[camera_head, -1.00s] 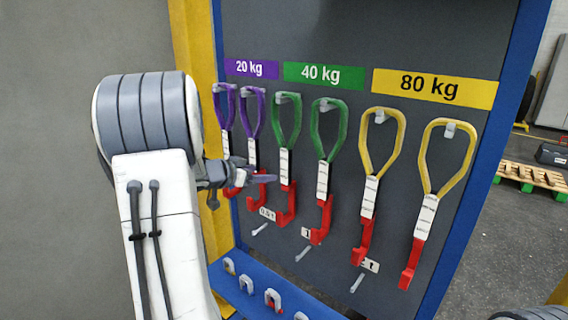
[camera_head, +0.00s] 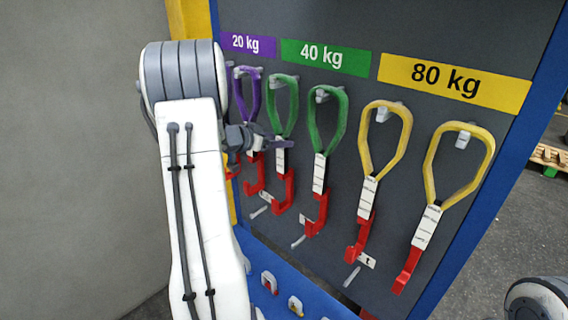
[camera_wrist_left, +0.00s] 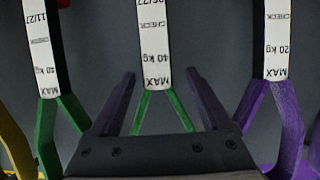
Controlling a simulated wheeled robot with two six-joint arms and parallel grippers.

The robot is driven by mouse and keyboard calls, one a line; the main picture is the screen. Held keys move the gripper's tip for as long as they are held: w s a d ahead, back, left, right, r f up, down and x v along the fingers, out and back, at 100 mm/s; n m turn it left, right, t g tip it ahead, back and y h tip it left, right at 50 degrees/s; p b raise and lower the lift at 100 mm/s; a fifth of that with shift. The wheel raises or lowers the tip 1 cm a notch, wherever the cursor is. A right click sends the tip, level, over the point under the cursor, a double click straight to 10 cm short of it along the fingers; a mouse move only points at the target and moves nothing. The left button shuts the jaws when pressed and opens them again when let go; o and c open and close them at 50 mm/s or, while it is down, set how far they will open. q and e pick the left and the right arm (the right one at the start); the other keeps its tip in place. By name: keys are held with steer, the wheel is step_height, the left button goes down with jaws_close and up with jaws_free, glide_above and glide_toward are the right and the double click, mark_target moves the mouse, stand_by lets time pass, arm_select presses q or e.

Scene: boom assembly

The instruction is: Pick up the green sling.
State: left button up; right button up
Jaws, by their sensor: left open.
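Two green slings hang on the rack under the 40 kg sign, each a green loop with a white label and a red hook. The left green sling (camera_head: 272,112) is partly covered by my left gripper (camera_head: 278,145). The right green sling (camera_head: 313,130) hangs clear of it. In the left wrist view, my left gripper (camera_wrist_left: 163,98) is open, its two fingers on either side of one green sling (camera_wrist_left: 153,45). That sling's white strap and label show between the fingertips; contact cannot be told. My right gripper is not in view.
Purple slings (camera_head: 255,95) hang close at the left of the green ones, yellow slings (camera_head: 365,150) at the right. The grey back panel (camera_head: 410,30) is close behind. A blue ledge (camera_head: 300,285) with small shackles (camera_head: 269,282) lies below.

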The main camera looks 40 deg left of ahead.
mark_target(288, 138)
arm_select(q)
steer(key=p+x, duration=0.1)
steer(key=x, duration=0.1)
steer(key=p+x, duration=0.1)
steer(key=x, duration=0.1)
steer(key=shift+w+d+r, duration=0.15)
steer(key=shift+w+r, duration=0.05)
steer(key=shift+w+f, duration=0.3)
steer(key=shift+w, duration=0.15)
jaws_close()
stand_by(0.8)
steer(key=shift+r, duration=0.2)
